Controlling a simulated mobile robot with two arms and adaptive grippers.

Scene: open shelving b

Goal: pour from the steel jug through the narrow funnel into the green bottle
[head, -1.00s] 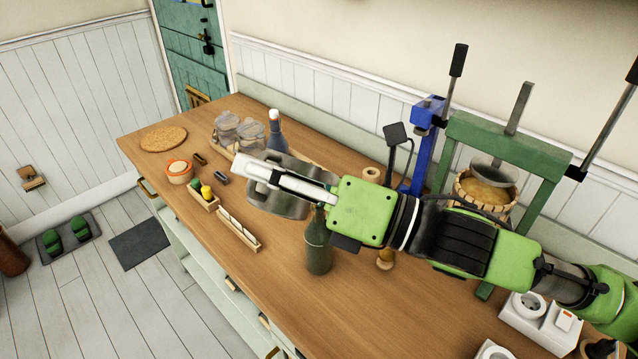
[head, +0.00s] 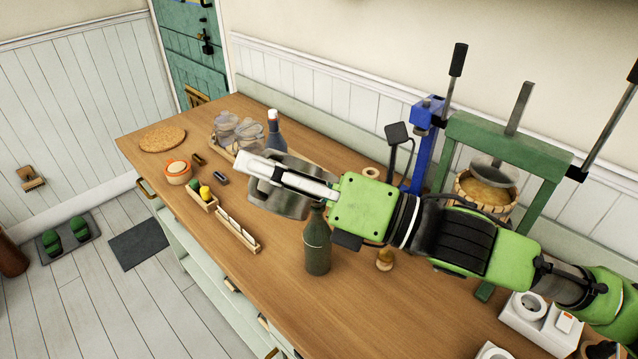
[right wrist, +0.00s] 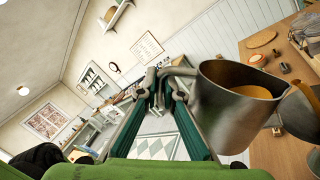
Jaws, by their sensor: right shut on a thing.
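My right gripper (head: 250,168) is shut on the handle of the steel jug (head: 282,205), above the counter. In the right wrist view the fingers (right wrist: 158,88) close on the handle, and the jug (right wrist: 222,112) holds orange-brown liquid. The jug looks tilted. The green bottle (head: 317,250) stands upright on the counter, close to the jug and just below my gripper's body, its top partly covered. The funnel cannot be made out in the head view. A rounded metallic shape with an orange-brown edge beside the jug in the wrist view is unclear. My left gripper is not in view.
A wooden press with a green frame (head: 506,150) and a blue stand (head: 424,125) are at the back right. A dark bottle (head: 275,135) and glass jars (head: 240,132) stand behind the jug. Small trays (head: 238,234) lie left. The front counter is fairly clear.

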